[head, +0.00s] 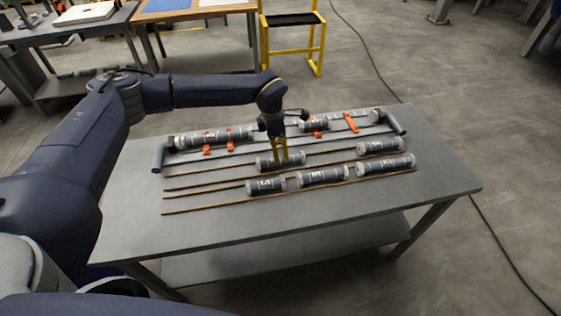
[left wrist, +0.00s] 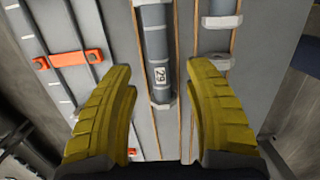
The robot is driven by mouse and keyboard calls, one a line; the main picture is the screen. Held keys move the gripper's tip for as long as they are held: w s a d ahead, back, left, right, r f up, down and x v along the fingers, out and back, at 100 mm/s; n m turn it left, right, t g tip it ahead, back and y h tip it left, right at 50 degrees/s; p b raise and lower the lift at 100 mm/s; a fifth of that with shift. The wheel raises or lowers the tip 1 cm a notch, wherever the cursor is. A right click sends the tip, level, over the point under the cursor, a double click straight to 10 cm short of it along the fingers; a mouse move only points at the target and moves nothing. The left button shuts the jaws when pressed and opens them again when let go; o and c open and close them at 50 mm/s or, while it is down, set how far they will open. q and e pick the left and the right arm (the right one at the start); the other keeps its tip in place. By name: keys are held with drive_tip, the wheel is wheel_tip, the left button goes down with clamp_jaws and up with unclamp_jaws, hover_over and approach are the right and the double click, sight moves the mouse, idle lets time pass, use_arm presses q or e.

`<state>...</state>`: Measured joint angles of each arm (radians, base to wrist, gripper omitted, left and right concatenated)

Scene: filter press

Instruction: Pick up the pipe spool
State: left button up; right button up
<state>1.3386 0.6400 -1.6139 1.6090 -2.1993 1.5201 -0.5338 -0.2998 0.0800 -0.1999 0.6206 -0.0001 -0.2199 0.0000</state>
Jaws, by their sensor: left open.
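A grey pipe spool (head: 268,165) with pale end collars lies between thin brown rails on the table, under my left gripper (head: 281,152). In the left wrist view this spool (left wrist: 156,50) carries a white label that seems to read 29. It runs lengthwise in the gap between the two yellow fingers of the left gripper (left wrist: 160,88). The fingers are open, with the spool beyond their tips, and I see no clear contact. Several similar spools lie nearby, such as one at the front (head: 266,186) and one in the front middle (head: 322,176). My right gripper is not in view.
Behind, a rack of grey bars holds spools with orange clamps (head: 207,149), and a loose-looking orange piece (head: 350,122) sits at its right. The grey table (head: 300,225) is bare along its front edge. A yellow stand (head: 322,40) is behind.

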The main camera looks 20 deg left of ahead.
use_arm(q)
drive_tip(key=shift+w+d+f, duration=0.15)
drive_tip(key=shift+f, duration=1.5)
drive_tip(key=shift+w+d+f, duration=0.1)
drive_tip(key=shift+f, duration=1.5)
clamp_jaws()
